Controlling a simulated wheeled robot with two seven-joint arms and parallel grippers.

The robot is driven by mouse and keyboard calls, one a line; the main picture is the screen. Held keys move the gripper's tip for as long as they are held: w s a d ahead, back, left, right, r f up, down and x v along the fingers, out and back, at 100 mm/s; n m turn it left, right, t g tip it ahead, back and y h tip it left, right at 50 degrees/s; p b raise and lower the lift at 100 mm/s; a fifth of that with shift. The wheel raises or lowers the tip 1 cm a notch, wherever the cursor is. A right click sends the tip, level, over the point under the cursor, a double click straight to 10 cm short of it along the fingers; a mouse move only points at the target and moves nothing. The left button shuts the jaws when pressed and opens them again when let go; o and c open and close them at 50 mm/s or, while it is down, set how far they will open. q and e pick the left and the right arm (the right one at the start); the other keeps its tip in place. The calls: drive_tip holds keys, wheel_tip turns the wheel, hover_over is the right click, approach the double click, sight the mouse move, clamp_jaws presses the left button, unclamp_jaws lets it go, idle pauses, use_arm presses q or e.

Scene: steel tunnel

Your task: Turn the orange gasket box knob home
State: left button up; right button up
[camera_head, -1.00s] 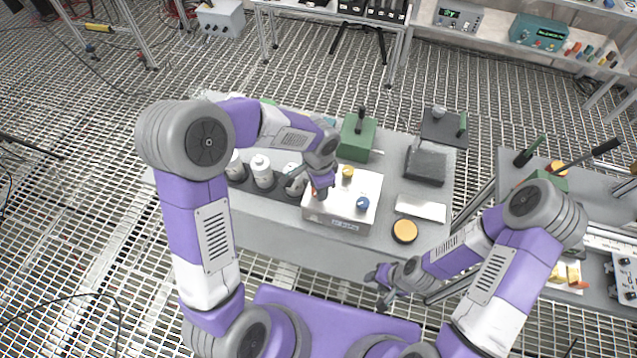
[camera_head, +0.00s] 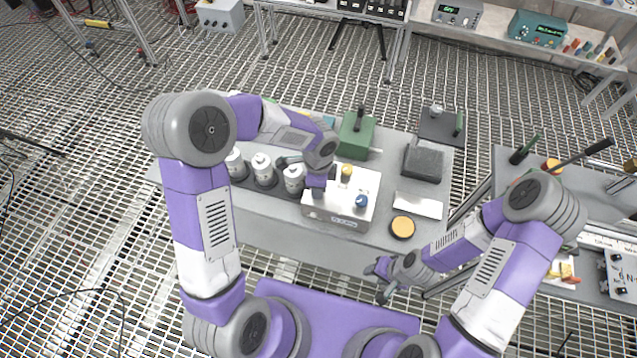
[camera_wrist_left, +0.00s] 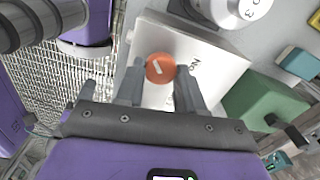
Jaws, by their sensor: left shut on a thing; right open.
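The white gasket box (camera_head: 335,222) stands on the grey bench, with a yellow knob (camera_head: 346,172) and a blue knob (camera_head: 361,202) on its top. The orange knob (camera_wrist_left: 160,68) shows in the left wrist view, with a pale mark across its face. My left gripper (camera_wrist_left: 158,90) is shut on it, one finger at each side. In the head view my left gripper (camera_head: 317,190) is over the left side of the box and hides the orange knob. My right gripper (camera_head: 380,279) is open and empty in front of the bench.
White canisters (camera_head: 262,170) stand left of the box. A green block with a handle (camera_head: 356,136) is behind it. An orange-topped disc (camera_head: 402,227), a white plate (camera_head: 418,205) and a dark block (camera_head: 424,162) lie to the right.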

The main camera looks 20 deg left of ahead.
idle(0.3)
use_arm(q)
drive_tip(key=o, duration=1)
drive_tip(key=shift+o, duration=0.2)
drive_tip(key=shift+r, duration=0.1)
wheel_tip(320, 180, up, 8)
drive_tip(key=shift+f+p, duration=0.25)
drive_tip(key=shift+p, duration=0.4)
